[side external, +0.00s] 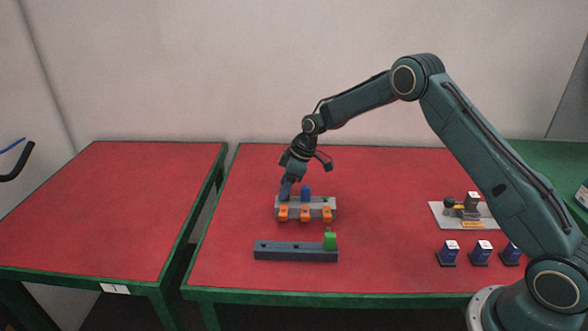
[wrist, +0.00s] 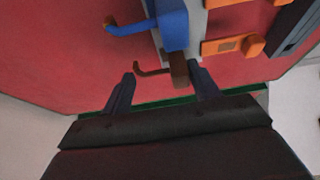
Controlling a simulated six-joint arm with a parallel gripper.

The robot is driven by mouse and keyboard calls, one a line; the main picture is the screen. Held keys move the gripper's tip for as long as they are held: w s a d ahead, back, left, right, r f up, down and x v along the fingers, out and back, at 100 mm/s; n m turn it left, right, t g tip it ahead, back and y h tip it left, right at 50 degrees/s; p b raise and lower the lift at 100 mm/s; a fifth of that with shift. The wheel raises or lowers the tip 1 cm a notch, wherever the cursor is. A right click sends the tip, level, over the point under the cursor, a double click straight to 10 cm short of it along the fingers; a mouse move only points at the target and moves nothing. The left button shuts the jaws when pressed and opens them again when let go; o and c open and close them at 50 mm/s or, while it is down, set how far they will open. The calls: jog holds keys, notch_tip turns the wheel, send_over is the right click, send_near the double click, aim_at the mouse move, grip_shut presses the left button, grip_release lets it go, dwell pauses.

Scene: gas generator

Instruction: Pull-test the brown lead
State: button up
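The brown lead (wrist: 179,68) shows in the wrist view as a small dark brown block with a thin curved tail to its left, at the near end of the grey terminal block (wrist: 192,40). In the side view it is hidden behind my gripper. My gripper (wrist: 162,90) is open, with the brown lead between its fingertips, nearer the right finger; I see no clear contact on both sides. In the side view my gripper (side external: 285,192) points down at the left end of the terminal block (side external: 322,204).
A blue lead (side external: 306,192) stands in the block beside the gripper. Orange levers (side external: 305,214) line its front. A dark rail (side external: 285,252) holding a green piece (side external: 330,241) lies in front. Dark blue parts (side external: 480,254) and a grey plate (side external: 438,214) are at right. The left table (side external: 110,210) is bare.

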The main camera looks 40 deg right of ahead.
jog(key=o, duration=0.3)
jog(key=shift+o, duration=0.2)
jog(key=shift+r, duration=3.5)
